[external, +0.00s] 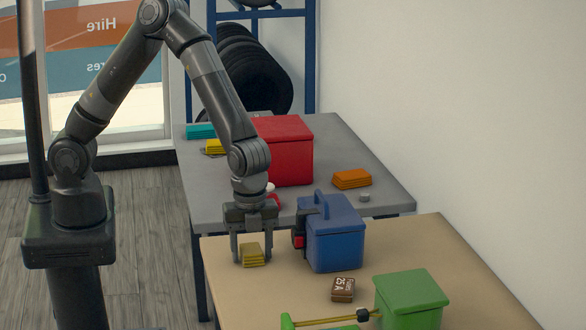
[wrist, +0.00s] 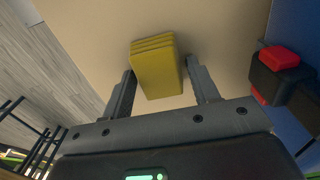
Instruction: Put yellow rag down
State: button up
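The yellow rag (external: 251,255), a folded stack, sits on the tan table near its far left corner. It also shows in the wrist view (wrist: 157,72). My gripper (external: 252,260) points down over it, with one finger on each side of the rag. The fingers are wide apart in the wrist view (wrist: 160,66). A narrow gap shows between the right finger and the rag; the left finger is very close to the rag's edge, and I cannot tell whether it touches.
A blue toolbox (external: 335,235) stands just right of my gripper. A brown box (external: 343,290) and a green box (external: 410,298) are nearer the front of the tan table (external: 225,290). Behind, the grey table (external: 345,150) holds a red box (external: 285,150) and an orange rag (external: 351,179).

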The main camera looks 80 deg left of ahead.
aim_at(251, 248)
jog(key=shift+o, duration=0.9)
notch_tip(251, 248, up, 12)
jog(key=s+a+r+n+t, duration=0.1)
jog(key=a+r+n, duration=0.2)
jog(key=a, duration=0.3)
jog(key=s+a+r+n+t+y, duration=0.1)
jog(key=a+r+n, duration=0.15)
jog(key=a, duration=0.35)
jog(key=s+a+r+n+t, duration=0.1)
jog(key=a+r+n, duration=0.1)
jog(key=a+r, duration=0.3)
jog(key=s+a+r+n+t+h, duration=0.1)
jog(key=s+a+r+n+t, duration=0.1)
jog(key=s+a+n, duration=0.8)
jog(key=s+a, duration=0.3)
jog(key=a, duration=0.3)
jog(key=shift+a+r+t, duration=0.15)
jog(key=shift+a+t, duration=0.1)
jog(key=shift+t, duration=0.05)
jog(key=shift+n, duration=0.25)
